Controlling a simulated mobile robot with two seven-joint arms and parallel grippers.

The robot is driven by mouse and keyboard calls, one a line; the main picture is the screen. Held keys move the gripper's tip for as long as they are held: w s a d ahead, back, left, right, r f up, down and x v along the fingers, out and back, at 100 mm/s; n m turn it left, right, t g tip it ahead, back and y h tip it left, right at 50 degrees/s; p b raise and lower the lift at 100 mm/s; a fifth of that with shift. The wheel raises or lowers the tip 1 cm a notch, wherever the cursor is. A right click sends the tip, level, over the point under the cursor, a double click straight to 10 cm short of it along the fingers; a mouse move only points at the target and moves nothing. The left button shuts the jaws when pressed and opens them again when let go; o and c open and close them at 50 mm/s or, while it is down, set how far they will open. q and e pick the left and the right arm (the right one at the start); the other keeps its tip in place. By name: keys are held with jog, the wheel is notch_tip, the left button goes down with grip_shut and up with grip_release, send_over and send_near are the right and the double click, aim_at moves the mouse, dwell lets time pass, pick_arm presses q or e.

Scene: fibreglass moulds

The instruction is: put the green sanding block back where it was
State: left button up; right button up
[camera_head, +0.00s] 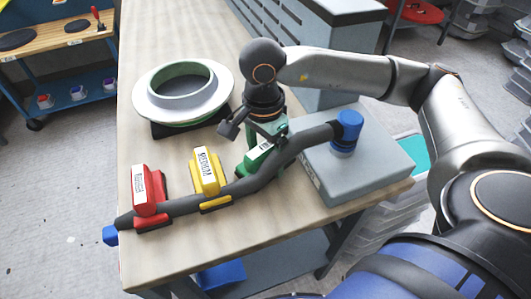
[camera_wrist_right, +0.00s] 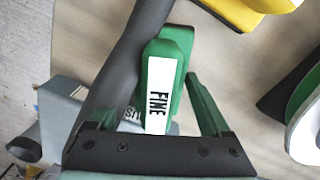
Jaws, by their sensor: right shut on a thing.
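The green sanding block (camera_head: 256,157), with a white label, is in my right gripper (camera_head: 262,140) beside the grey curved pipe (camera_head: 270,172). In the right wrist view the green block (camera_wrist_right: 157,85) reads FINE and lies between the fingers of the right gripper (camera_wrist_right: 165,100), which is shut on it. The grey pipe (camera_wrist_right: 125,60) runs close along its left there. I cannot tell whether the block touches the pipe or the table. A red block (camera_head: 149,190) and a yellow block (camera_head: 207,173) sit along the pipe to the left. My left gripper is not in view.
The pipe has blue ends; its right end (camera_head: 347,128) is above a grey box (camera_head: 376,160) on the table. A round flanged mould (camera_head: 160,110) stands behind the blocks. The table's front left (camera_head: 165,255) is clear.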

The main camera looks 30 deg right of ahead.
aim_at(264, 144)
jog(key=shift+f, duration=0.2)
jog(key=o, duration=1.3)
jog(key=shift+c, duration=0.2)
jog(key=shift+r, duration=0.1)
notch_tip(264, 144, up, 12)
jog(key=shift+w+r+p, duration=0.15)
jog(key=shift+p, duration=0.25)
